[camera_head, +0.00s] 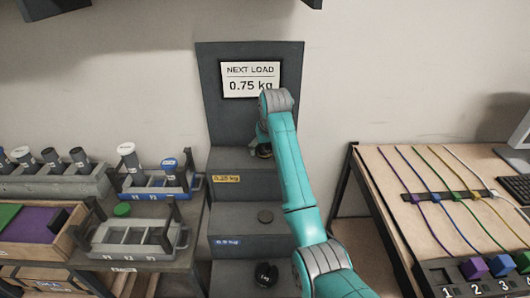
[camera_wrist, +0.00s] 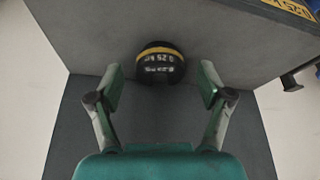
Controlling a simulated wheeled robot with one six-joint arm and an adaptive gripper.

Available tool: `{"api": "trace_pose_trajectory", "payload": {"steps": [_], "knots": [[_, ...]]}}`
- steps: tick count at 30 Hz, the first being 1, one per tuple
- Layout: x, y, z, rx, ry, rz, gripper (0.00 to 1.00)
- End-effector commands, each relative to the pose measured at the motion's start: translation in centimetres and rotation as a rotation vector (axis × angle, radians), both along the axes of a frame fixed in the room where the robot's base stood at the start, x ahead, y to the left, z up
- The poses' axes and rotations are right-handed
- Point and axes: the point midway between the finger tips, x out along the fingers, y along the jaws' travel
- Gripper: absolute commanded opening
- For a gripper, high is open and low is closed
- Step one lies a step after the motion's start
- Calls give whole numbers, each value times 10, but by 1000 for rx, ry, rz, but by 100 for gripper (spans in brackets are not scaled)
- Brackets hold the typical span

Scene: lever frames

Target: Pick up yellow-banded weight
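The yellow-banded weight (camera_wrist: 160,68) is a round black piece with a yellow band and white 0.25 kg lettering. In the wrist view it lies on a grey surface at upper middle, against a grey face. My gripper (camera_wrist: 162,84) is open, with one finger on each side of the weight and a clear gap to both. Nothing is held. In the head view a dark round shape with a yellowish trace (camera_head: 264,152) shows under my arm's end on the upper step; the fingers are mostly hidden there.
The grey stepped stand (camera_head: 245,190) has a yellow 0.25 kg label (camera_head: 227,178). A sign (camera_head: 250,79) reads NEXT LOAD 0.75 kg. Racks stand left (camera_head: 125,245); a cable table stands right (camera_head: 385,190).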

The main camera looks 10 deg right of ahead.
Motion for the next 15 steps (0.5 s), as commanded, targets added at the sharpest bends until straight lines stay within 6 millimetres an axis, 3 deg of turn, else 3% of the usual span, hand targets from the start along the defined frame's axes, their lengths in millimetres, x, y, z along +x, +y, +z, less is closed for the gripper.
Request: {"api": "trace_pose_trajectory", "payload": {"steps": [1,8,15], "knots": [[0,0,0,0,0,0,62],[0,0,0,0,0,0,5],[0,0,2,0,-1,0,5]]}}
